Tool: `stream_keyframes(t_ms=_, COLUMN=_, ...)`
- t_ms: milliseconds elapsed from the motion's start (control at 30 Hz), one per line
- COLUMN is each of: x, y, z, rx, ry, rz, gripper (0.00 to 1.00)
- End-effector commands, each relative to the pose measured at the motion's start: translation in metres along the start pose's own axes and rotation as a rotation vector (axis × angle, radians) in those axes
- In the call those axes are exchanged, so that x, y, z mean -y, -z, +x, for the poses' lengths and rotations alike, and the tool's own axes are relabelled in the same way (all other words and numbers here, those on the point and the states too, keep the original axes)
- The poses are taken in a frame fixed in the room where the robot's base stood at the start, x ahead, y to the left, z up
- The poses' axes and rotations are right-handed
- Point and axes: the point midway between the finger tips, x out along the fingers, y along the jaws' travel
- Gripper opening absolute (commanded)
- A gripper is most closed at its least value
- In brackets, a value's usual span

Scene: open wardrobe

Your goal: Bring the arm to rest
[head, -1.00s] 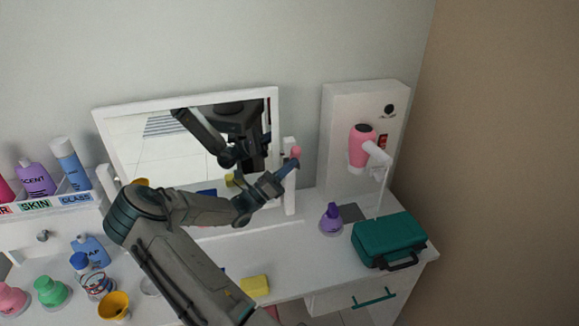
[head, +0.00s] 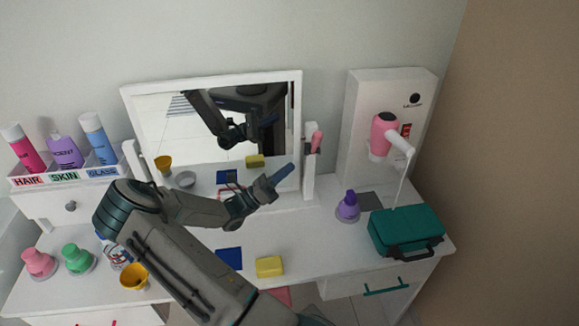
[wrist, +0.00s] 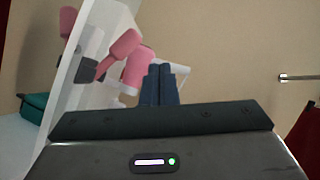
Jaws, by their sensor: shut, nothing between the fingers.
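My gripper (head: 283,172) is at the end of my bent arm, in front of the mirror's lower right part in the head view. Its blue fingers are together and empty, and they point up and to the right. In the wrist view the gripper's fingers (wrist: 159,85) show side by side with no gap, with a pink hair dryer (wrist: 137,70) behind them. The fingers are apart from the pink-topped piece (head: 317,141) on the mirror's right post.
The mirror (head: 215,135) stands behind my arm. A pink hair dryer (head: 385,135) hangs on a white panel. A teal case (head: 405,230), purple bottle (head: 348,207), yellow block (head: 270,267), blue cloth (head: 230,258) and yellow cup (head: 134,276) are on the white table. Bottles fill a labelled tray at left.

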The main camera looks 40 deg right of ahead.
Motion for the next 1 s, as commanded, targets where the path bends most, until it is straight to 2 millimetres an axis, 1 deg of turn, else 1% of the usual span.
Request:
stream_keyframes(t_ms=433, x=0.0, y=0.0, z=0.0, rx=-0.001, ry=-0.001, rz=0.001, gripper=0.0)
stream_keyframes(t_ms=567, x=0.005, y=0.003, z=0.002, rx=-0.051, ry=0.004, rz=0.024, gripper=0.0)
stream_keyframes(t_ms=667, x=0.016, y=0.011, z=0.004, rx=-0.157, ry=0.017, rz=0.075, gripper=0.0)
stream_keyframes(t_ms=767, x=0.031, y=0.022, z=0.003, rx=-0.308, ry=0.038, rz=0.149, gripper=0.0)
stream_keyframes(t_ms=867, x=0.047, y=0.031, z=-0.002, rx=-0.466, ry=0.064, rz=0.232, gripper=0.0)
stream_keyframes(t_ms=1000, x=0.068, y=0.041, z=-0.013, rx=-0.679, ry=0.105, rz=0.347, gripper=0.0)
